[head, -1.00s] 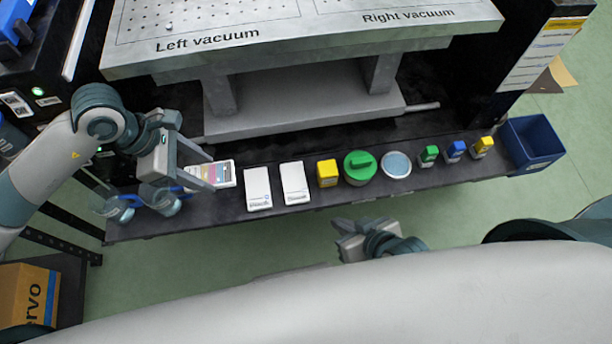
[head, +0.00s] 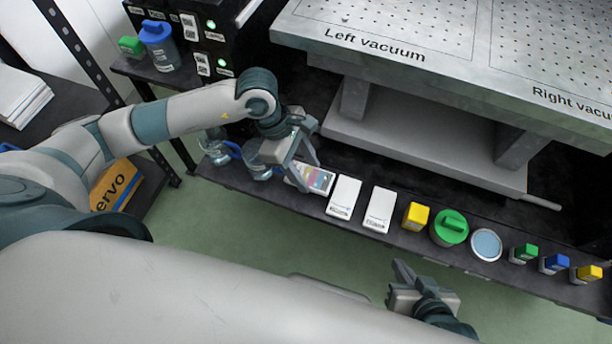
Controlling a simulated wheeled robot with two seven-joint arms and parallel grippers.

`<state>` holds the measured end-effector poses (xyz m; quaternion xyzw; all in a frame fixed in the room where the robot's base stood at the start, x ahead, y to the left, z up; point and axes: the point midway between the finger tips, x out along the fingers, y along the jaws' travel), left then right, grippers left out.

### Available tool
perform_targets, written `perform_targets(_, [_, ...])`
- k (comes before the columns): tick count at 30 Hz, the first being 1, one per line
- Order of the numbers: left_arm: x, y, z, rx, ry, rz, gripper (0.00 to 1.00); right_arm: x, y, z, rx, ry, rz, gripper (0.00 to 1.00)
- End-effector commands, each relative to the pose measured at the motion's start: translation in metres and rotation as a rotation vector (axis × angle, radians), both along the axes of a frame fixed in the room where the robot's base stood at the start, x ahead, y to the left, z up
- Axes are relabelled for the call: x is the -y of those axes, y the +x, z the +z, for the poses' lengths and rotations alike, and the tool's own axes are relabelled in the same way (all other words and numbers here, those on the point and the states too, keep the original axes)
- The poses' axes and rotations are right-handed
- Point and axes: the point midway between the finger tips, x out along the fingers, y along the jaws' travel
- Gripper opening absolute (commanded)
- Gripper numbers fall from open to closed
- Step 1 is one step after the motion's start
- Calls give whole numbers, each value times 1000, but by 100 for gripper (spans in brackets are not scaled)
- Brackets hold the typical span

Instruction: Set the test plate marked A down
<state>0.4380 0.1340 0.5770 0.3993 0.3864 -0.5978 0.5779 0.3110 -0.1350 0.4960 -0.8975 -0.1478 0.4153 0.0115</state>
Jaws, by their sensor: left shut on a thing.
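The test plate (head: 321,182), a white card with coloured stripes, is at the left end of the row of plates on the dark shelf. I cannot read its mark. My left gripper (head: 304,172) is shut on its left part, and its fingers hide some of it. The plate lies on the shelf or just above it; I cannot tell which. Two white plates, one (head: 344,196) beside it and one (head: 379,208) farther right, lie on the shelf. My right gripper (head: 394,284) is in front of the shelf, away from the things; its jaw gap is unclear.
Clear jugs with blue handles (head: 257,163) stand just left of the plate. To the right are a yellow bottle (head: 416,215), a green-lidded container (head: 449,228), a round dish (head: 486,245) and small bottles (head: 523,253). The vacuum table (head: 450,70) overhangs behind.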

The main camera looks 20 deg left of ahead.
Motion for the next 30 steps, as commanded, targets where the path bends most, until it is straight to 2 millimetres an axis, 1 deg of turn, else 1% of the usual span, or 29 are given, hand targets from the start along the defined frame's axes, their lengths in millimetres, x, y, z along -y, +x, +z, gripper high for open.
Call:
perform_targets(5, [0, 0, -4, -1, 0, 1, 21, 0, 0, 0, 1, 0, 0, 0])
perform_targets(12, [0, -1, -30, -3, 1, 1, 21, -3, 2, 1, 19, 12, 0, 0])
perform_targets(15, [0, 0, -36, -1, 0, 0, 21, -4, 3, 1, 22, 15, 1, 0])
perform_targets(25, [0, 0, -38, 0, 0, -1, 21, -4, 2, 1, 22, 14, 5, 0])
perform_targets(30, [0, 0, -39, 0, 0, -1, 21, -5, 5, 4, 46, 17, 3, 0])
